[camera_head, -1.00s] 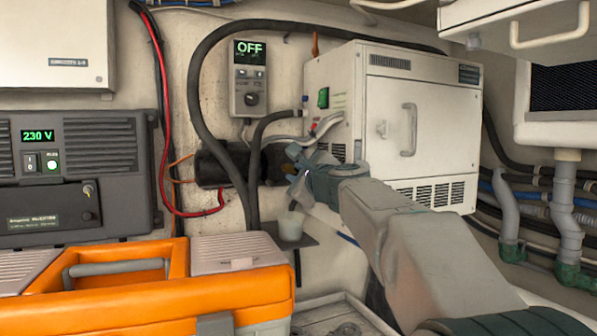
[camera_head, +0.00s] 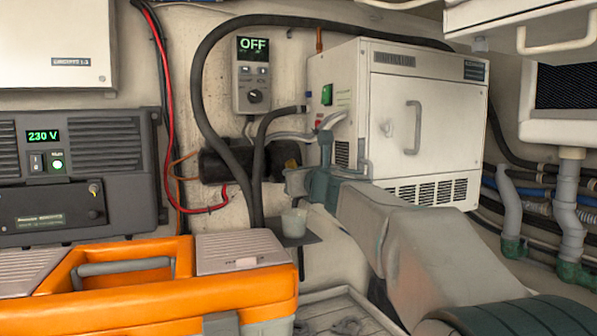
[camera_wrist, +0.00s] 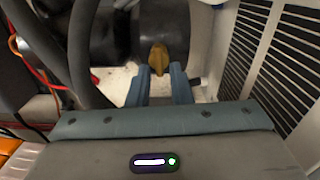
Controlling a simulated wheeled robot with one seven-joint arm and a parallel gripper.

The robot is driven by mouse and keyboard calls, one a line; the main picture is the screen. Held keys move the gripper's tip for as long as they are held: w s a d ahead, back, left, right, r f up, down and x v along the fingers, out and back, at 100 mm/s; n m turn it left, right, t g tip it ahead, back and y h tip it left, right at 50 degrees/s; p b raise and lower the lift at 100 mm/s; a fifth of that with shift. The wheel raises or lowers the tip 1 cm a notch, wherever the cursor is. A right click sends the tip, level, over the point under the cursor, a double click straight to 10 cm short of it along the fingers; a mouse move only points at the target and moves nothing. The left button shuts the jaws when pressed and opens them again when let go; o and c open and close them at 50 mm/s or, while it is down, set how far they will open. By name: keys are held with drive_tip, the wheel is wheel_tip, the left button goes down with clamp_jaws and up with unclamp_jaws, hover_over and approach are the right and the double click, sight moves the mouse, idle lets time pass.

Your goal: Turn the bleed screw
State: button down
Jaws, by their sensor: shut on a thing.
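The bleed screw shows as a small brass wing (camera_wrist: 158,57) at the end of the dark cylinder in the wrist view. In the head view a bit of the brass wing (camera_head: 291,163) shows just above my fingers. My gripper (camera_wrist: 162,80) is shut on the bleed screw, with one blue-grey finger on each side of it. In the head view my gripper (camera_head: 292,180) is in front of the cylinder's right end and hides most of the screw. The black cylinder (camera_head: 214,167) lies level against the wall.
A white cabinet (camera_head: 390,130) stands close right of my gripper. Black hoses (camera_head: 200,90) loop past the cylinder. A small cup (camera_head: 293,222) sits on a shelf below. An orange toolbox (camera_head: 150,300) is at front left. A wall controller (camera_head: 252,75) reads OFF.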

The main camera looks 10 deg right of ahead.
drive_tip(key=shift+f+m, duration=0.1)
drive_tip(key=shift+m, duration=0.4)
drive_tip(key=c, duration=1.3)
unclamp_jaws()
drive_tip(key=shift+c, duration=0.2)
drive_tip(key=shift+s, duration=0.15)
drive_tip(key=s+d, duration=0.2)
drive_tip(key=s, duration=1.1)
drive_tip(key=shift+s+d, duration=0.15)
drive_tip(key=shift+d, duration=0.2)
